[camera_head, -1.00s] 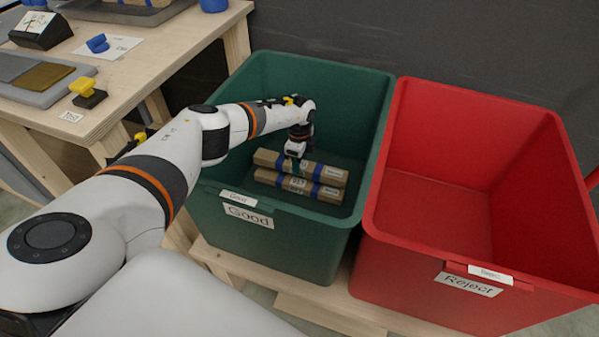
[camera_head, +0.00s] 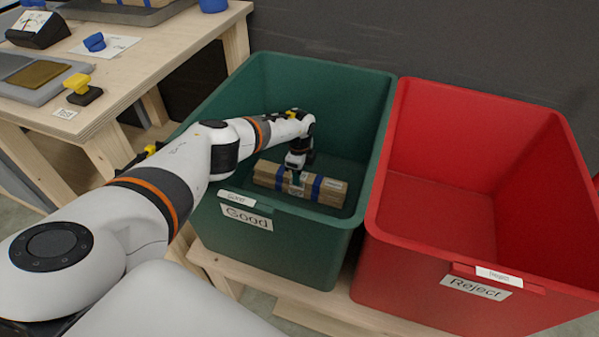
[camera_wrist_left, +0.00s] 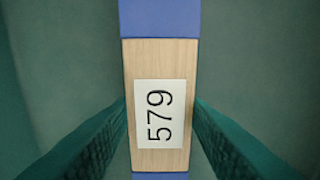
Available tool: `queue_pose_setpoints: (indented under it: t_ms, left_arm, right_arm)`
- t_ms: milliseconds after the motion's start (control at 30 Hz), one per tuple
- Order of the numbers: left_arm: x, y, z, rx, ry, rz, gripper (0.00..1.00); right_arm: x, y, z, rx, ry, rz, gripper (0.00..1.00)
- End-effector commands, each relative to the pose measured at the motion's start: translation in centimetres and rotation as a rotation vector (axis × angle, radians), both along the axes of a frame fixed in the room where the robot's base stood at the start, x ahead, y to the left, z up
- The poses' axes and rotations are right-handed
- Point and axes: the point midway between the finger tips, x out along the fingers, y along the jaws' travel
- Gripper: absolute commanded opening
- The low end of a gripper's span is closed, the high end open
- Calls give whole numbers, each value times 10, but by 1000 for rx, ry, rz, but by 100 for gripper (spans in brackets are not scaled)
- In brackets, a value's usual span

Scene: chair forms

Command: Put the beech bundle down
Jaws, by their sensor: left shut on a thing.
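The beech bundle (camera_head: 327,190) is pale wood with blue bands and lies roughly level, low inside the green "Good" bin (camera_head: 215,201). My left gripper (camera_head: 297,177) reaches down into the bin and is shut on the bundle near its middle. In the left wrist view the bundle (camera_wrist_left: 160,60) runs lengthwise between the two dark green fingers, with a "579" label facing up. A second bundle is largely hidden behind or under the held one. I cannot tell whether the held bundle touches it or the floor. My right gripper is out of view.
The red "Reject" bin (camera_head: 437,215) stands to the right and looks empty where its floor shows. A wooden table (camera_head: 104,120) with a grey tray and small blue and yellow items is at the upper left. The bin walls rise around my gripper.

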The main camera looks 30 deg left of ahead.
Motion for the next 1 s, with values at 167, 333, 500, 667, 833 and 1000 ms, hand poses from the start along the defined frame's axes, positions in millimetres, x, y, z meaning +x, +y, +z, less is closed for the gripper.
queue_pose_setpoints:
  t_ms: [167, 333, 500, 667, 833, 1000]
  left_arm:
    - [0, 0, -1, 0, 0, 0, 48]
    - [0, 0, -1, 0, 0, 0, 63]
    - [0, 0, -1, 0, 0, 0, 63]
    - [0, 0, 2, 0, 0, 0, 63]
    - [0, 1, 34, 0, -1, -1, 63]
    - [0, 0, 58, 0, -1, -1, 63]
  right_arm:
    - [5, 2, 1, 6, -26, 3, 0]
    - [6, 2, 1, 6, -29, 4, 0]
    - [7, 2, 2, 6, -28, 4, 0]
    - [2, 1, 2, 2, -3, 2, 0]
    - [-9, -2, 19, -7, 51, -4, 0]
    - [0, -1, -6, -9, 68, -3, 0]
